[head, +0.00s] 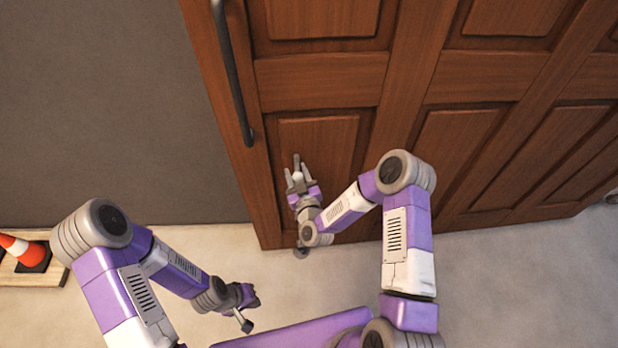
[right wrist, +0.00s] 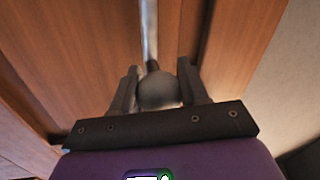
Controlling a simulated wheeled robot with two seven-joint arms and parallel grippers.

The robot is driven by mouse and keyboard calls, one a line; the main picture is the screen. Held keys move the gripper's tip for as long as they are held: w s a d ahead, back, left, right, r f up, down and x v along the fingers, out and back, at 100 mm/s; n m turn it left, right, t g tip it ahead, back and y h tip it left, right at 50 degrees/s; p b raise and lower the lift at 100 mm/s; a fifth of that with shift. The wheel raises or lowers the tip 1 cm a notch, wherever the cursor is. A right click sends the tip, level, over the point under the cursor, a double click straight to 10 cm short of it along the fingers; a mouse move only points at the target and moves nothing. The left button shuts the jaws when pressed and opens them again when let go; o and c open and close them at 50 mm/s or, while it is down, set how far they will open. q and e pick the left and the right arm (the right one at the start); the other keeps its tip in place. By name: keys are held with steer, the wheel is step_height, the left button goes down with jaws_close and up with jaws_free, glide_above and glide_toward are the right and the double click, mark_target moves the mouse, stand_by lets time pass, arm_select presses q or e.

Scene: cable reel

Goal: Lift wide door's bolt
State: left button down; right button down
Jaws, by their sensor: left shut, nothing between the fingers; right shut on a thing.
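The wide door (head: 320,81) is brown panelled wood and fills the upper right of the head view. My right gripper (head: 299,178) is at the lower part of the door, near its left edge. In the right wrist view my right gripper (right wrist: 160,88) is shut on the rounded grey knob of the bolt (right wrist: 158,91). The bolt's pale rod (right wrist: 149,35) runs away from the knob along the door. The gripper and arm hide much of the bolt in the head view. My left gripper (head: 244,321) is shut and empty, low over the floor, apart from the door.
A long dark handle (head: 233,75) is upright on the door's left part. A grey wall (head: 100,100) is left of the door. Pale floor between is clear.

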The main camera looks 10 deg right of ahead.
steer(key=shift+w+r+p, duration=0.1)
steer(key=shift+r+p, duration=0.2)
steer(key=shift+r, duration=1)
steer(key=c, duration=0.6)
jaws_free()
steer(key=shift+f, duration=0.1)
steer(key=shift+s, duration=0.35)
steer(key=s, duration=0.7)
steer(key=shift+d+p, duration=0.15)
steer(key=shift+p, duration=0.2)
